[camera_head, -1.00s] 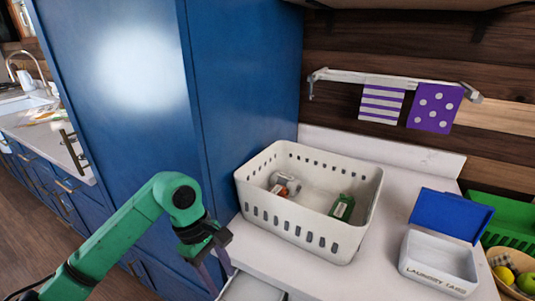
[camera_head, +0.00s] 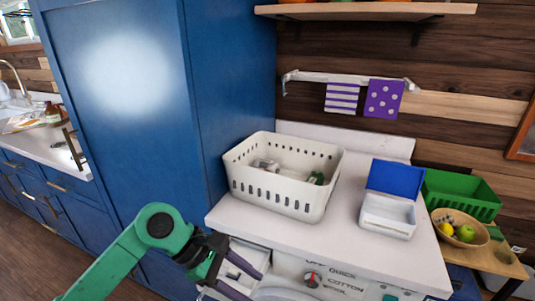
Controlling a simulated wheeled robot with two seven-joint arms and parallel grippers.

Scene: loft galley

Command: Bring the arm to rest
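My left arm, green, comes in from the lower left. Its gripper (camera_head: 250,285) has dark purple fingers that stand apart with nothing between them. It is in front of the white counter, low over the washing machine's upper left front, by what looks like a pale open drawer. Whether it touches anything there I cannot tell. My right arm is not in view.
A white perforated basket (camera_head: 268,191) with a few items stands on the counter (camera_head: 340,240). Right of it are a white box with a blue lid (camera_head: 387,215), a green crate (camera_head: 459,195) and a fruit bowl (camera_head: 477,232). A tall blue cabinet (camera_head: 125,125) stands at left.

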